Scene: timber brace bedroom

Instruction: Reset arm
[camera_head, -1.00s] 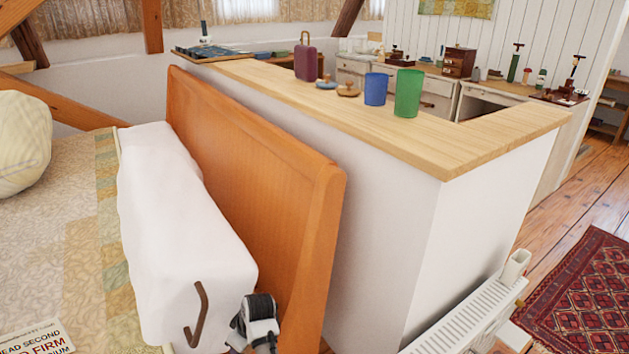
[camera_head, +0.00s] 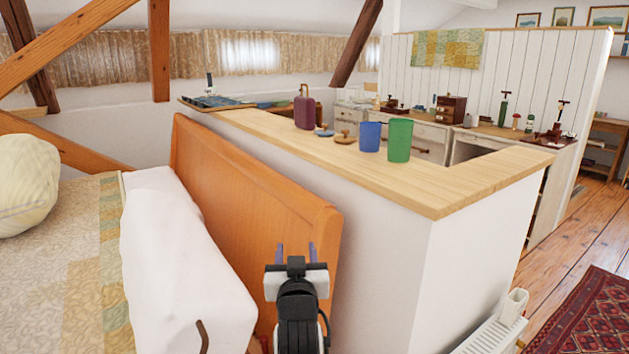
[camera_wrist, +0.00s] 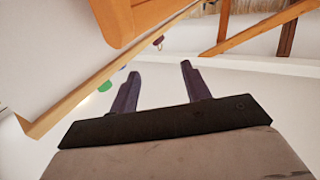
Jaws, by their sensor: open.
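My gripper (camera_head: 296,252) is at the lower middle of the head view, in front of the orange wooden headboard (camera_head: 235,190) and the white half-wall. Its two dark fingers point up and away and stand apart. In the wrist view the fingers (camera_wrist: 157,82) are parted with nothing between them. The wrist view also shows the headboard's edge (camera_wrist: 120,20) and the light wooden ledge (camera_wrist: 70,105).
The bed (camera_head: 60,270) with a white bolster (camera_head: 175,250) is at left. A radiator (camera_head: 490,335) stands lower right.

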